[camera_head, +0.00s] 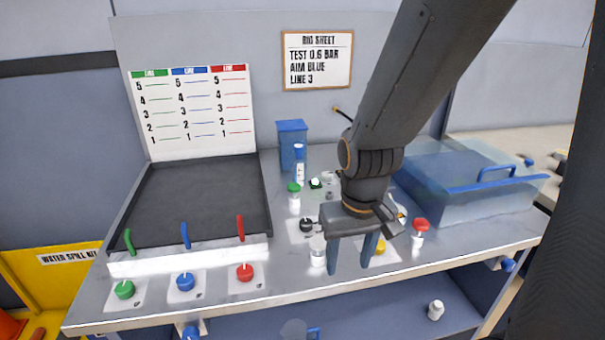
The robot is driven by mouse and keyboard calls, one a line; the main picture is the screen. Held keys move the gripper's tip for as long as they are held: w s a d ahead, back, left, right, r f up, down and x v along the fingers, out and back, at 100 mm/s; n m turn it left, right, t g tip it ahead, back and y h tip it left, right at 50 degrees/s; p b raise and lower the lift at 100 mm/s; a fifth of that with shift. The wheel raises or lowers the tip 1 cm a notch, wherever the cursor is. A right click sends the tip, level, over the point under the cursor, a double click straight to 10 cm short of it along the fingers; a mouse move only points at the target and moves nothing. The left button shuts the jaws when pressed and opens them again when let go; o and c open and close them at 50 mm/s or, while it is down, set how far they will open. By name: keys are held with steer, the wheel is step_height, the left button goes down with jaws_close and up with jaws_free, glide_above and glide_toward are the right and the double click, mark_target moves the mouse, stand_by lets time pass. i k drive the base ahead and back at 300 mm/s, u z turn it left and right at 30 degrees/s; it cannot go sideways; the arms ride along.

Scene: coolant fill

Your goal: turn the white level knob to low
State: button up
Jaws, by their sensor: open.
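My gripper (350,262) points down over the middle of the metal bench, its two dark fingers apart and nothing visible between them. A pale, whitish cylindrical piece (318,252) stands just left of the left finger and may be the white level knob; I cannot tell for sure. Its markings are too small to read. A black knob (306,225) is just behind it. A yellow knob (379,246) is partly hidden to the right of the right finger. My wrist and arm hide part of the bench behind the gripper.
Green (124,290), blue (185,282) and red (244,272) knobs line the front left, before a dark tray (200,190). A red-capped bottle (419,231) stands right. A clear blue bin (460,185) fills the back right. A green-capped bottle (294,196) stands behind.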

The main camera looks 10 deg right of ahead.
mark_target(326, 176)
steer(key=k, duration=1.2)
steer(key=u, duration=0.8)
steer(key=i, duration=1.4)
steer(key=z, duration=0.95)
steer(key=i, duration=0.6)
steer(key=z, duration=0.55)
